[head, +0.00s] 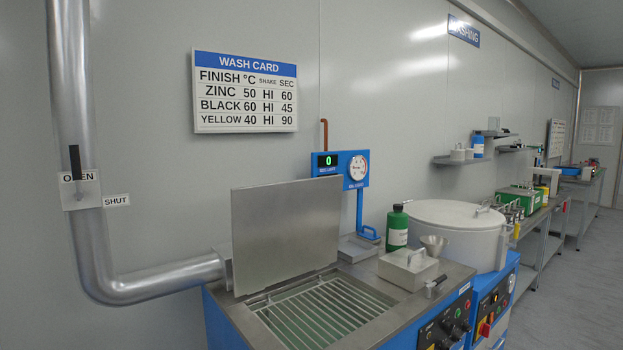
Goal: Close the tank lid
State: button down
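The tank lid (287,235) is a flat grey metal panel. It stands raised, nearly upright, at the back of the tank. The tank (372,337) has a steel top with an open rectangular mouth. A wire rack or basket (317,310) shows inside the mouth, with greenish liquid or floor under it. My gripper is not in view.
A metal box with a handle (408,268), a funnel (434,243) and a green bottle (396,228) stand right of the mouth. A round white drum (452,235) is further right. A large pipe (150,283) runs at left. A blue gauge panel (341,168) stands behind.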

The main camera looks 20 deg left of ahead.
aim_at(282, 232)
jog(key=u, duration=0.35)
jog(key=i, duration=0.85)
jog(key=u, duration=0.6)
